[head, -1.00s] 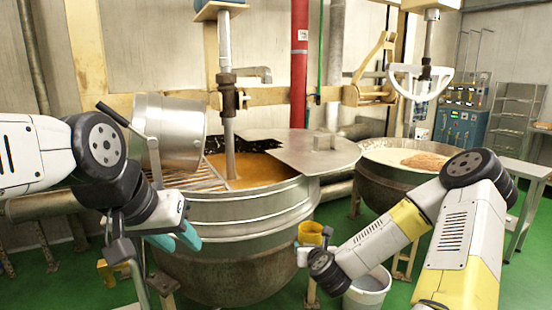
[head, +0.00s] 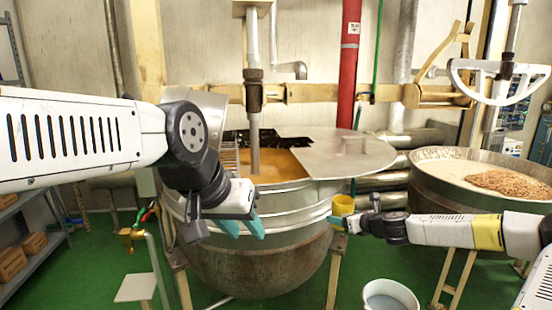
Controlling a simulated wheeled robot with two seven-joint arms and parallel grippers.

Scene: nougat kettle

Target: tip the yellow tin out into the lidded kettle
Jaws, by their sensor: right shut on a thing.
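The lidded kettle (head: 262,268) is a big steel vessel in the middle of the head view. A flat grey lid (head: 350,158) with a handle covers its right part. Orange-brown contents (head: 270,168) show in the uncovered part, around a vertical shaft. The yellow tin (head: 343,204) is upright just outside the kettle's right rim, below lid height. My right gripper (head: 338,221) is shut on the tin from the right; its fingers are small and partly hidden. My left gripper (head: 243,228), with teal fingertips apart and empty, is in front of the kettle's left side. My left arm hides the kettle's left rim.
A second kettle (head: 440,200) with white contents and a brown heap stands at the right. A white bucket (head: 390,296) is on the floor at the front. A red pipe (head: 347,70) rises behind the lid. Shelves with boxes (head: 12,262) are at the left.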

